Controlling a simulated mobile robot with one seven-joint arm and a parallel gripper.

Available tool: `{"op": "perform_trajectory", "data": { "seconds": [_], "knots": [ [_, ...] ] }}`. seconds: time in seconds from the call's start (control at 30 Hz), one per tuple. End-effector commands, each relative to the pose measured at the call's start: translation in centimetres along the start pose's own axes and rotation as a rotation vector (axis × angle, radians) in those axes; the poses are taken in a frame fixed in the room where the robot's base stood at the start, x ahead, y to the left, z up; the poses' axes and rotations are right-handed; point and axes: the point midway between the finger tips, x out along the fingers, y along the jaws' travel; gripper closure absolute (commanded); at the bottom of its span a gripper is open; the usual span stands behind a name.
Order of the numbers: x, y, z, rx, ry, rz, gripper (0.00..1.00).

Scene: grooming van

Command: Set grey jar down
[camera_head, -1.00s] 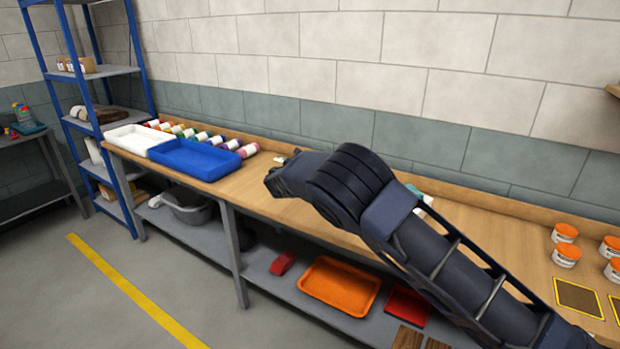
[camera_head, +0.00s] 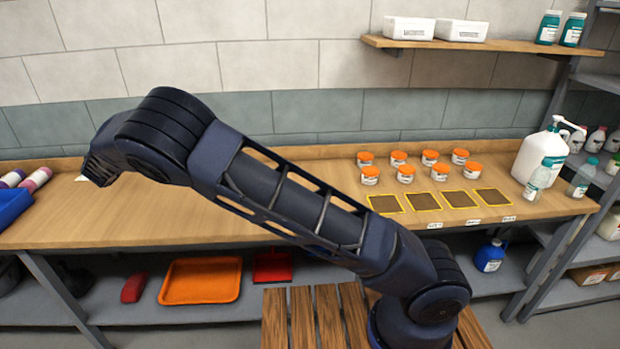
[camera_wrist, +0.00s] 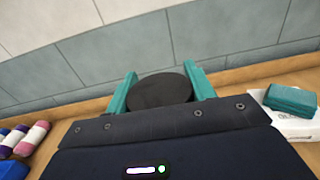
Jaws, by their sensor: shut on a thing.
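The grey jar (camera_wrist: 160,91) shows in the wrist view as a dark round top. My gripper (camera_wrist: 160,72) has its teal fingers on either side of it, shut on it. The jar's lower part is hidden by the gripper body. In the head view my arm reaches over the left part of the wooden bench (camera_head: 240,214); the fingers and the jar cannot be made out there. Several brown pads with yellow borders (camera_head: 421,202) lie on the right part of the bench, with nothing on them.
Several white jars with orange lids (camera_head: 406,173) stand behind the pads. A large white pump bottle (camera_head: 538,160) stands at the bench's right end. Pink and purple rolls (camera_head: 37,179) and a blue tray (camera_head: 10,207) are at the left. The bench's middle is clear.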

Motion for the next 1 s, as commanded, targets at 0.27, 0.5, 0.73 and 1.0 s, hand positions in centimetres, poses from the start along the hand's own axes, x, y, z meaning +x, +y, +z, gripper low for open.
{"op": "perform_trajectory", "data": {
  "seconds": [0.27, 0.5, 0.73, 1.0],
  "knots": [
    [7.3, -10.3, 0.8, -0.001, 0.001, -0.111, 0.74],
    [12.1, -19.7, 1.3, 0.0, 0.001, -0.203, 0.74],
    [15.4, -29.2, 1.4, 0.0, 0.001, -0.291, 0.74],
    [17.7, -40.9, 1.2, 0.001, 0.001, -0.395, 0.74]
  ]
}}
